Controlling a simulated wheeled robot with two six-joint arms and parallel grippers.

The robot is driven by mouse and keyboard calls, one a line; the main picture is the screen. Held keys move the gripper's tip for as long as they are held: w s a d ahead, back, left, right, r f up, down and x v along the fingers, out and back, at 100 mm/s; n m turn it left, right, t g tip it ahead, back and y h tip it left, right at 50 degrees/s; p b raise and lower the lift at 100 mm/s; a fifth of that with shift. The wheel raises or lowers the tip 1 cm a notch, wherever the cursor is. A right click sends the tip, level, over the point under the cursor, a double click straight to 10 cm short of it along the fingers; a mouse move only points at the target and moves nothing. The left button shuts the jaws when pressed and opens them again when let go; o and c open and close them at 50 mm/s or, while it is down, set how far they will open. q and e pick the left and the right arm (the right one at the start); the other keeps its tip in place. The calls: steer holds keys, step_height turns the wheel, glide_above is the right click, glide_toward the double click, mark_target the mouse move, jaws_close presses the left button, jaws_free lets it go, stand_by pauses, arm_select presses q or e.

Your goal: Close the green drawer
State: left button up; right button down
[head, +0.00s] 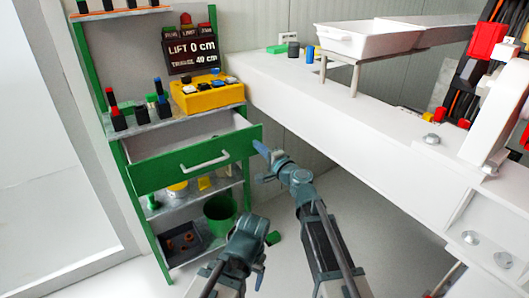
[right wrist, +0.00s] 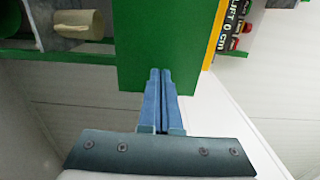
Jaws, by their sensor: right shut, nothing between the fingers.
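The green drawer (head: 187,165) stands pulled out of the green-framed shelf unit in the head view, its grey inside visible from above. A pale bar handle (head: 205,161) is on its front. My right gripper (head: 262,148) is shut and empty at the right end of the drawer front. In the right wrist view its blue fingertips (right wrist: 160,74) overlap the green drawer panel (right wrist: 170,35); I cannot tell whether they touch it. My left gripper (head: 262,262) is low at the bottom of the head view, apart from the drawer; its fingers are largely hidden.
A yellow control box (head: 207,97) and dark holders (head: 118,120) stand on the shelf top above the drawer. A green bucket (head: 220,213) and a dark bin (head: 180,243) are below. A long white bench (head: 330,105) runs along the right. Open floor lies in front.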

steer(key=shift+w+a, duration=0.2)
steer(key=shift+w, duration=0.1)
steer(key=x, duration=1.5)
steer(key=shift+w+a, duration=0.2)
steer(key=shift+w, duration=0.1)
steer(key=shift+w+r, duration=0.1)
steer(key=shift+w, duration=0.05)
